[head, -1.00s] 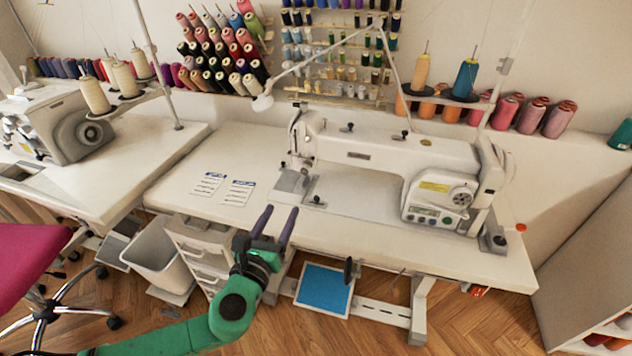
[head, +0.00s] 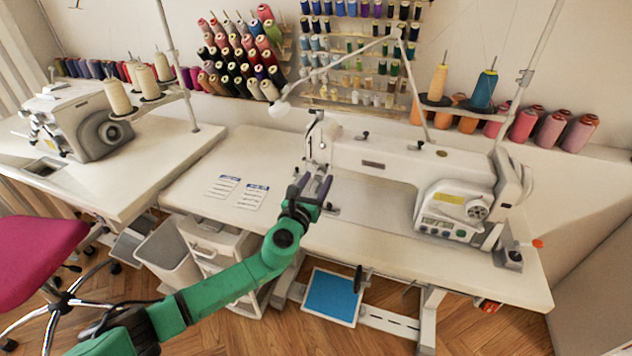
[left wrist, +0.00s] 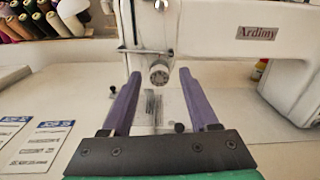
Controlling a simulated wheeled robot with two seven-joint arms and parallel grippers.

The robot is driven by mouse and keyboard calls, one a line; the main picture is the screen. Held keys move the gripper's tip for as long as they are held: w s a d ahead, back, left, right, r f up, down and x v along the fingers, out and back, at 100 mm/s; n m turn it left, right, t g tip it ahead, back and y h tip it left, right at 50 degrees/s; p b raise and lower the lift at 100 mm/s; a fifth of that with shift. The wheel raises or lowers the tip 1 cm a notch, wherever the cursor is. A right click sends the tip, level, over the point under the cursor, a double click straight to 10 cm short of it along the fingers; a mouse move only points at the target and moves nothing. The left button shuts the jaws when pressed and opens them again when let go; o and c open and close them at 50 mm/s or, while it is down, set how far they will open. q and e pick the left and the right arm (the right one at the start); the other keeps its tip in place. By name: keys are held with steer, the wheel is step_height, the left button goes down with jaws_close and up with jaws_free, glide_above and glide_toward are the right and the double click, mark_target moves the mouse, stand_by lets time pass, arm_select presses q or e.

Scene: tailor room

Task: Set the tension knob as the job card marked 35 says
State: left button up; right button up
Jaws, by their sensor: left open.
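The white sewing machine (head: 390,165) stands on the white table. In the left wrist view a small round ridged knob (left wrist: 160,73) shows on its head end, between my fingers in the picture; I take it for the tension knob, and its setting is too small to read. My left gripper (head: 316,184) is open and empty, in front of the needle end; its purple fingers also show in the left wrist view (left wrist: 165,98). My right gripper is out of view.
A second machine (head: 75,125) stands on the table at left. A grey bin (head: 168,255), drawers and a pink chair (head: 35,255) are below. The table (head: 240,155) around the cards is clear.

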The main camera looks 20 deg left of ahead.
arm_select(q)
jaws_close()
steer(key=shift+f+n, duration=0.1)
steer(key=shift+n, duration=0.3)
steer(key=n+b, duration=0.1)
steer(key=n, duration=0.1)
steer(key=shift+f+n+b, duration=0.1)
steer(key=shift+n+b, duration=0.3)
steer(key=n+b, duration=0.1)
steer(key=n, duration=0.2)
steer(key=shift+n, duration=0.3)
steer(key=n+b, duration=0.1)
steer(key=n, duration=0.3)
steer(key=shift+n, duration=0.3)
steer(key=shift+n+b, duration=0.5)
steer(key=shift+n, duration=1.5)
